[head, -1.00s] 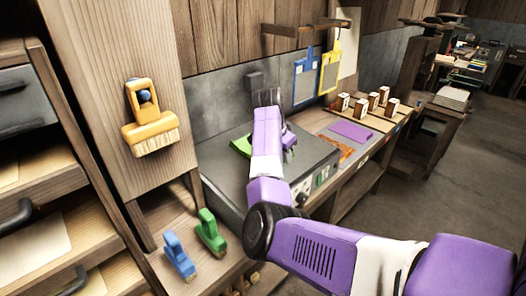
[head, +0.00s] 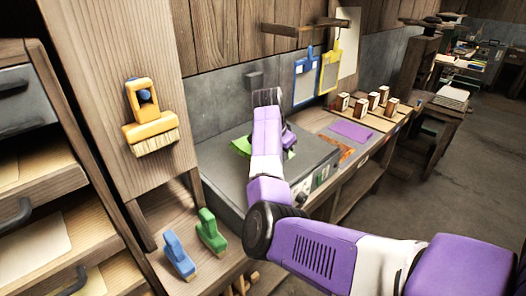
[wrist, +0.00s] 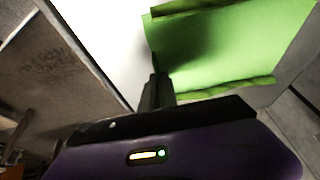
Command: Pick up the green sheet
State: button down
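The green sheet (head: 241,146) lies on the grey box-shaped machine (head: 222,172), partly hidden behind my arm in the head view. In the wrist view the green sheet (wrist: 225,45) fills the upper right, with rough, curled-looking edges and a dark shadow on it. My gripper (wrist: 154,72) shows there as one narrow dark finger shape at the sheet's left edge. Whether it touches or grips the sheet is unclear. In the head view my gripper (head: 289,139) is small and mostly hidden by my wrist.
A purple sheet (head: 350,131) lies on the bench to the right, near several small blocks on a wooden board (head: 392,117). Blue (head: 305,76) and yellow (head: 330,68) framed pieces hang on the wall behind.

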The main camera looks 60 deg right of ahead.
dwell(0.8)
notch_tip(320, 180, up, 10)
jog(key=b, duration=0.1)
dwell(0.3)
